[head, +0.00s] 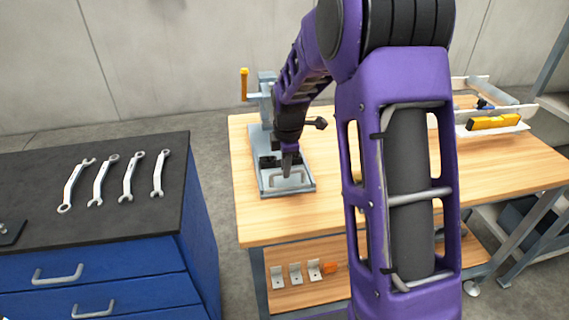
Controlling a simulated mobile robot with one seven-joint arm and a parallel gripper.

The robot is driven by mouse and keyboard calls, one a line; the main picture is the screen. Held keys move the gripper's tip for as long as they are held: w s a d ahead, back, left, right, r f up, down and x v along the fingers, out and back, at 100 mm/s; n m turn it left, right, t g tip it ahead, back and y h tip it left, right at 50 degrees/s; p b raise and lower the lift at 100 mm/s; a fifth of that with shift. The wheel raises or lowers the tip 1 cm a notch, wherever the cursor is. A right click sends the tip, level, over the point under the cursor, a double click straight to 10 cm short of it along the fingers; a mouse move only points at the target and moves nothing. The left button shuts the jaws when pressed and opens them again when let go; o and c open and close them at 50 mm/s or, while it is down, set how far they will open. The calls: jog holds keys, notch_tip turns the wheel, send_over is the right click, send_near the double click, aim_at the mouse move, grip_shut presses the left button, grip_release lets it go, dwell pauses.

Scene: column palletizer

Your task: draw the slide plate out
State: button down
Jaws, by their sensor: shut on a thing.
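The slide plate (303,186) is a flat grey metal plate with a bar handle on top. It sits at the front of a grey press-like fixture (267,84) with an orange-topped lever, at the left end of the wooden workbench. My gripper (289,174) points down at the handle and is shut on it. The fingertips are small here, and my arm hides part of the fixture behind them. How far the plate stands out of the fixture cannot be told.
A blue cabinet (205,229) with several wrenches on its dark top stands at left, across a gap. The wooden bench (263,223) is bare in front of the plate. A tray with a yellow level (494,122) is at back right. Brackets (296,273) lie on the lower shelf.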

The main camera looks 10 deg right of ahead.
jog(key=c, duration=0.8)
grip_release()
jog(key=shift+c, duration=0.2)
jog(key=s+r+p, duration=0.1)
jog(key=s+r, duration=0.2)
jog(key=r, duration=1.4)
jog(key=shift+s, duration=0.15)
jog(key=shift+r, duration=0.1)
